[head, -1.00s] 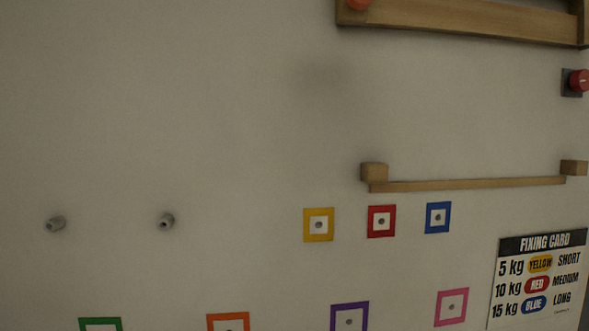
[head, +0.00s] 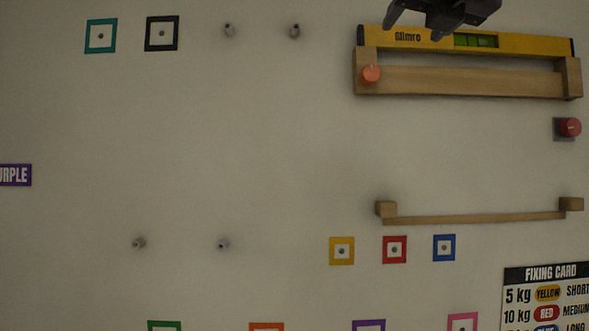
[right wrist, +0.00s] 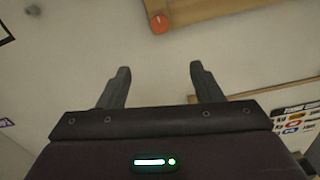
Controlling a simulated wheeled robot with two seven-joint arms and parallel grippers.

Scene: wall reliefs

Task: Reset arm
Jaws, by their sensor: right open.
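My right gripper (head: 415,22) shows at the top of the head view, in front of the upper edge of a yellow spirit level. In the right wrist view its two fingers (right wrist: 158,85) stand well apart with nothing between them, so it is open and empty. My left gripper is in neither view.
The yellow level (head: 520,43) rests along a wooden shelf (head: 470,82) with an orange knob (head: 370,74). A red knob (head: 570,127), a lower wooden rail (head: 475,218), coloured square frames (head: 394,250), grey pegs (head: 223,243) and a fixing card (head: 545,290) are on the wall. The middle wall is bare.

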